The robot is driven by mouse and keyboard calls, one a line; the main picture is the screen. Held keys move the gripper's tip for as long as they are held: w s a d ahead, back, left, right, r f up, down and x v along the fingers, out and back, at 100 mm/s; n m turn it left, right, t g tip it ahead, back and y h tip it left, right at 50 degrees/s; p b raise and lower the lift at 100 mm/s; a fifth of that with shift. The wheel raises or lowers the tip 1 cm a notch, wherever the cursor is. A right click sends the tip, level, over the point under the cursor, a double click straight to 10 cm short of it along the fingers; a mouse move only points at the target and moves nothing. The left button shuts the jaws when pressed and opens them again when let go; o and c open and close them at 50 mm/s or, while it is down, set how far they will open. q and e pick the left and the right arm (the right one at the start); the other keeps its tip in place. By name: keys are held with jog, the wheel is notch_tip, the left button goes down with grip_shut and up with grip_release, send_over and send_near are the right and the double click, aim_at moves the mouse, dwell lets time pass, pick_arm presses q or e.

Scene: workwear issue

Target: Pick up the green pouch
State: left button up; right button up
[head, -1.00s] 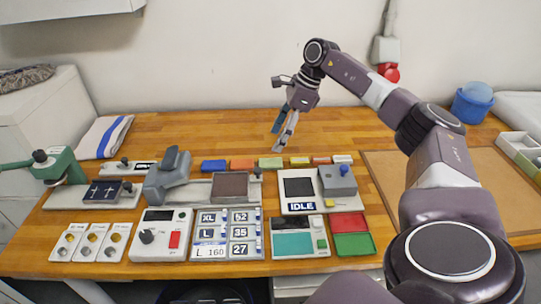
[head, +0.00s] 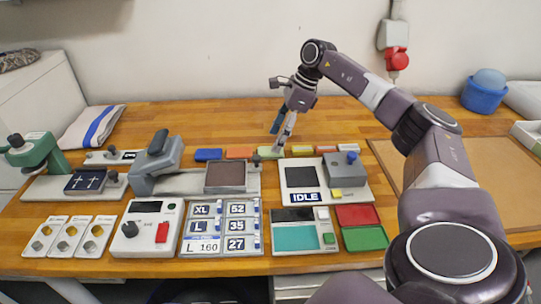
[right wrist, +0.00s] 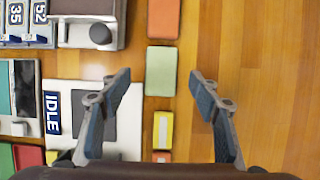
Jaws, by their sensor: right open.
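The green pouch (head: 265,153) is a small pale green block-like pack lying flat on the wooden bench, in a row of coloured packs. My right gripper (head: 279,136) is open and empty above the row, pointing down, its finger overlapping the pouch's right end in the head view. In the right wrist view the pouch (right wrist: 162,71) shows between the two spread fingertips (right wrist: 160,78), below them and apart from them. My left gripper is not in view.
An orange pack (right wrist: 163,18) and a yellow pack (right wrist: 163,130) lie on either side of the green one. A device marked IDLE (head: 302,177) and a brown-topped fixture (head: 225,176) stand in front. Bare bench is behind the row.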

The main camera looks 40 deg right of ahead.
aim_at(271, 153)
jog(key=b+x, duration=0.3)
jog(key=x, duration=0.1)
jog(key=shift+s+d+f, duration=0.1)
jog(key=shift+s+d, duration=0.1)
jog(key=shift+d, duration=0.2)
jog(key=shift+w+a+f, duration=0.15)
jog(key=shift+f, duration=0.1)
jog(key=shift+r, duration=0.1)
jog(key=c, duration=1.2)
